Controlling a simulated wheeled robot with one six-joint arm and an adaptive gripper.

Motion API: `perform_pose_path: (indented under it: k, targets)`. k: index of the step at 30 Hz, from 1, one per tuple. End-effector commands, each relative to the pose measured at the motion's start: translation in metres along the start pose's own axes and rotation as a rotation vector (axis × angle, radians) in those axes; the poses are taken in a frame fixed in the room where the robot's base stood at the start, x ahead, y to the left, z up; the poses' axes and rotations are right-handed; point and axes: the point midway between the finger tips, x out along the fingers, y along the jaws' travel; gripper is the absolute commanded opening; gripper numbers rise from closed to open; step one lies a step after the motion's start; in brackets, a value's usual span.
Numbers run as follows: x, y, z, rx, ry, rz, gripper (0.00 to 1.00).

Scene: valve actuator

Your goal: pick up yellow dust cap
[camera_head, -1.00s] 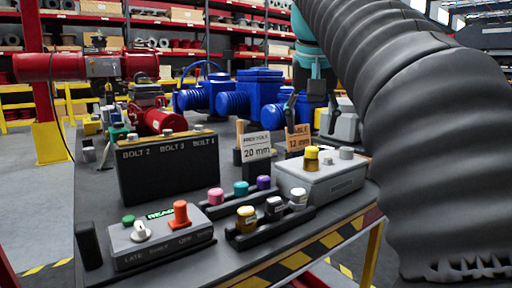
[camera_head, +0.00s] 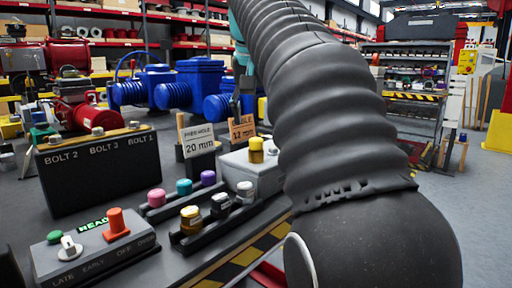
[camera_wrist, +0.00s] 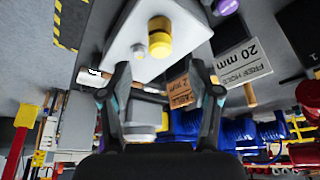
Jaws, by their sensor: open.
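The yellow dust cap (camera_head: 256,150) stands upright on top of a light grey box (camera_head: 234,172) at the right of the bench in the head view. In the wrist view, the yellow cap (camera_wrist: 160,38) sits on the pale box face (camera_wrist: 190,22), near the top centre. My gripper (camera_wrist: 160,70) is open and empty, with its fingers spread either side of the cap's line and apart from it. A second yellow-gold cap (camera_head: 190,217) stands in a black rack in front. In the head view, my arm hides part of the bench's right side.
Pink (camera_head: 156,197), teal (camera_head: 184,187) and purple (camera_head: 208,178) caps stand in a rack beside the box. A control box (camera_head: 95,245) is front left. Blue valves (camera_head: 205,82) are behind.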

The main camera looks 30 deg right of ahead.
Motion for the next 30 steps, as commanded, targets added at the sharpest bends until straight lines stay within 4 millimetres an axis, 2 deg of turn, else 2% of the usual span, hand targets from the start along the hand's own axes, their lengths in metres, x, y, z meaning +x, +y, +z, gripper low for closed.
perform_pose_path:
  k: [2,8,18,28,30]
  targets:
    - [0.012,0.001,0.001,0.001,-0.003,0.001,0.62]
    - [0.022,0.001,0.000,0.002,-0.001,0.001,0.62]
    - [0.064,0.001,-0.005,0.002,-0.001,0.001,0.62]
    - [0.069,0.000,-0.006,0.002,0.000,0.001,0.62]
    - [0.069,0.000,-0.006,0.001,0.000,0.001,0.45]
